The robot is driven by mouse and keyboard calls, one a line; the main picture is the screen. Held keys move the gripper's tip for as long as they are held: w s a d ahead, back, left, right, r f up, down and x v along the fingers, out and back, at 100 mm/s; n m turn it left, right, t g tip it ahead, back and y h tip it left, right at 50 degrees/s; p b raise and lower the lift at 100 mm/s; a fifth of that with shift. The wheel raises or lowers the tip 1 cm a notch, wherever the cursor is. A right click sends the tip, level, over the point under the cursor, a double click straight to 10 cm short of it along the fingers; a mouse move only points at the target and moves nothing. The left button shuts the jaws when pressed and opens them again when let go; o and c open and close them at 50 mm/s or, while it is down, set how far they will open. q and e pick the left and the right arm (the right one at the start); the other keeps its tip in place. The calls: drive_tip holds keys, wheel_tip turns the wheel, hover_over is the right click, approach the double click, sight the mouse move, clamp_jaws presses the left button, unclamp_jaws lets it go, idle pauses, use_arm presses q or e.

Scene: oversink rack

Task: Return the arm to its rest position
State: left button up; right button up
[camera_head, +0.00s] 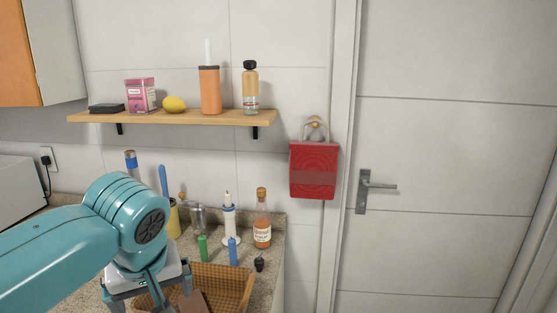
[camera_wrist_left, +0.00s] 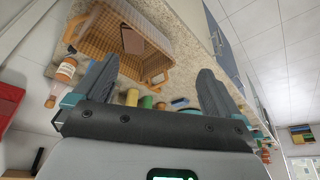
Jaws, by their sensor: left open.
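My left arm (camera_head: 60,250) comes in from the left over the counter in the head view. My left gripper (camera_wrist_left: 155,68) has its two dark fingers spread wide in the wrist view, with nothing held between them. In the head view its lower part is above the near left side of the wicker basket (camera_head: 236,286), and its fingertips are not clearly visible. The basket also shows in the wrist view (camera_wrist_left: 160,37), with a flat brown item (camera_wrist_left: 132,40) inside. My right gripper is in neither view.
A wooden shelf (camera_head: 180,117) holds a pink box, a lemon, an orange bottle and a clear bottle. A red bag (camera_head: 313,170) hangs beside the door (camera_head: 450,150). An amber bottle (camera_head: 262,225), a candle-like item (camera_head: 230,220) and small bottles stand behind the basket.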

use_arm(q)
drive_tip(key=d+f+m+g+h, duration=0.15)
drive_tip(key=d+f, duration=0.25)
drive_tip(key=f, duration=1.1)
drive_tip(key=d+f+m+g+h, duration=0.1)
drive_tip(key=d+f+m+h, duration=0.2)
drive_tip(key=f, duration=1.2)
drive_tip(key=s+f+h, duration=0.1)
drive_tip(key=s+f, duration=1.6)
drive_tip(key=shift+d+f+n+g, duration=0.3)
drive_tip(key=shift+d+n+g, duration=0.05)
drive_tip(key=shift+d+n, duration=0.1)
